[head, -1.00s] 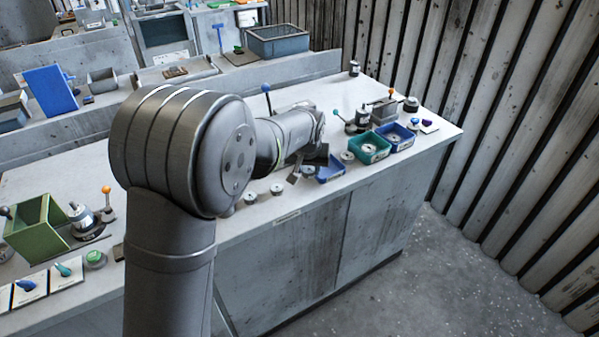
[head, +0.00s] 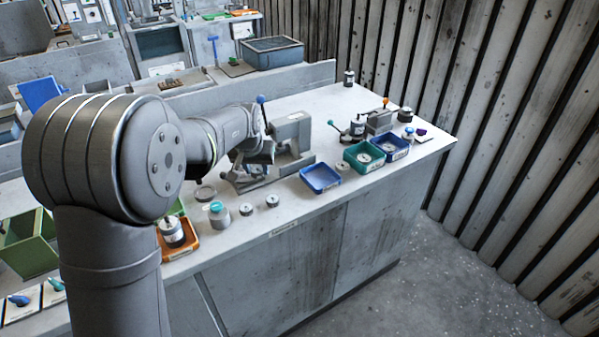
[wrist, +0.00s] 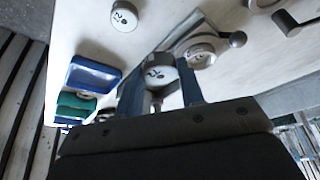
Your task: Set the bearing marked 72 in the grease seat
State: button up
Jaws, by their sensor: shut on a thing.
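In the wrist view my gripper (wrist: 161,62) is shut on a round metal bearing (wrist: 157,75), held between its two blue-grey fingers. The bearing's pale top face bears dark marking that may read 72, but it is blurred. Just beyond it is a grey fixture with a round seat (wrist: 201,53) and a ball-ended lever; I cannot tell whether this is the grease seat. The bearing overlaps the fixture's near edge in this view; contact is unclear. In the head view my gripper (head: 256,163) is low over the fixture plate (head: 250,182), and its fingers and bearing are mostly hidden.
Two loose bearings (head: 272,200) (head: 246,209) stand near the bench's front edge, beside a teal-capped pot (head: 219,214). A blue tray (head: 321,187), a teal tray (head: 364,164) and another blue tray are right. A grey block (head: 291,131) and blue-knobbed lever (head: 261,99) stand behind my gripper.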

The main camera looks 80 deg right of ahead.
jog(key=w+a, duration=0.1)
jog(key=w, duration=0.4)
jog(key=w+a+f, duration=0.1)
jog(key=w, duration=0.5)
jog(key=w+a, duration=0.1)
jog(key=w, duration=0.5)
jog(key=shift+f, duration=0.2)
send_over(206, 191)
jog(key=a, duration=0.1)
jog(key=shift+a+f, duration=0.2)
jog(key=shift+f, duration=2.25)
jog(key=shift+s+f, duration=0.1)
jog(key=shift+f, duration=0.6)
jog(key=o, duration=1.5)
notch_tip(206, 191, up, 8)
jog(key=shift+f, duration=0.25)
jog(key=shift+f, duration=0.15)
jog(key=shift+f, duration=3.65)
